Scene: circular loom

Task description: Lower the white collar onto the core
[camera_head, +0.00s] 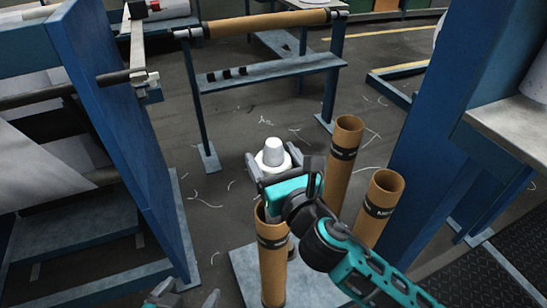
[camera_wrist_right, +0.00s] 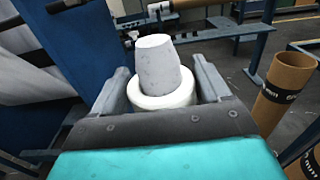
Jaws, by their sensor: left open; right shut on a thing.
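The white collar (camera_head: 272,158) is a white ring with a tapered grey-white plug on top. My right gripper (camera_head: 275,157) is shut on it, with one finger on each side; the wrist view shows the collar (camera_wrist_right: 162,98) upright between the fingers (camera_wrist_right: 160,76). Brown cardboard cores with black bands stand upright: one at the front (camera_head: 272,262), one behind (camera_head: 338,170) and one to the right (camera_head: 378,212). The collar is apart from these cores, beyond the front one in the picture. My left gripper (camera_head: 186,298) is open at the bottom edge, partly cut off.
The standing cores share a grey base plate (camera_head: 243,262). A blue rack carries another brown core (camera_head: 265,22) lying across its top. A blue machine frame (camera_head: 135,140) stands at left and a blue post (camera_head: 440,110) at right. Dark floor with thread scraps lies between.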

